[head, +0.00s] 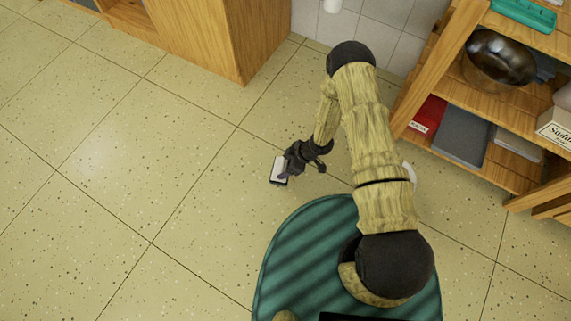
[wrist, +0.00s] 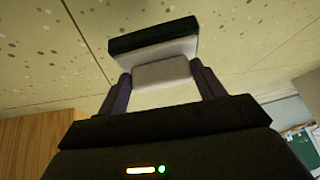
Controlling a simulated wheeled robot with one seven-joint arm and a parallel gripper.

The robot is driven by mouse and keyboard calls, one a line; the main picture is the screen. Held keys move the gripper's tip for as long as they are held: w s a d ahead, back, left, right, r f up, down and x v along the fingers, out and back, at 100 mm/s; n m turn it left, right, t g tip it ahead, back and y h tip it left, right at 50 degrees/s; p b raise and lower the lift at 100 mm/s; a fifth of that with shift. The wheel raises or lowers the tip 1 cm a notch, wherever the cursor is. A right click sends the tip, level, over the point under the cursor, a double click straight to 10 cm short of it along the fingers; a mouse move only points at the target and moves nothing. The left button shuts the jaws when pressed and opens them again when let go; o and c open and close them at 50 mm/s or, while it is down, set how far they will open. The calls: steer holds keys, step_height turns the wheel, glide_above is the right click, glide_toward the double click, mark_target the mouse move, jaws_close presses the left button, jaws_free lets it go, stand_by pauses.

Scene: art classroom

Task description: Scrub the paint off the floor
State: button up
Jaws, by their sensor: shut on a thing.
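My gripper (head: 286,169) is low over the floor, left of the shelf. It is shut on a small block-shaped scrubber (head: 279,171) with a white face and a dark edge. In the wrist view the scrubber (wrist: 155,46) shows a pale body and a dark green-black layer, with a finger on each side of its narrow pale grip. The floor (head: 130,200) is pale yellow tile with brown speckles. I cannot make out a clear paint patch apart from these speckles. I cannot tell whether the scrubber touches the floor.
A wooden cabinet (head: 205,35) stands at the top. A wooden shelf (head: 480,75) with a metal bowl (head: 500,57), a red box (head: 428,116) and a grey tray (head: 461,135) stands at the right. A white thing behind my arm is mostly hidden. The floor at left is clear.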

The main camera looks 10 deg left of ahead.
steer(key=shift+r+p, duration=1.25)
steer(key=shift+r, duration=0.25)
steer(key=w+d+r+m+t+h+p, duration=0.1)
steer(key=w+d+r+m+t+p, duration=0.1)
steer(key=w+d+r+m, duration=0.3)
steer(key=w+d+r+m+t+h+p, duration=0.2)
steer(key=w+d+r+m+p, duration=0.2)
steer(key=d+r, duration=0.5)
steer(key=w+d+r+m+t+h+p, duration=0.2)
steer(key=w+d+r+m, duration=0.5)
steer(key=r, duration=0.7)
steer(key=shift+w+d+r+t+p, duration=0.35)
steer(key=shift+w+t+p, duration=0.05)
steer(key=shift+w+p, duration=0.1)
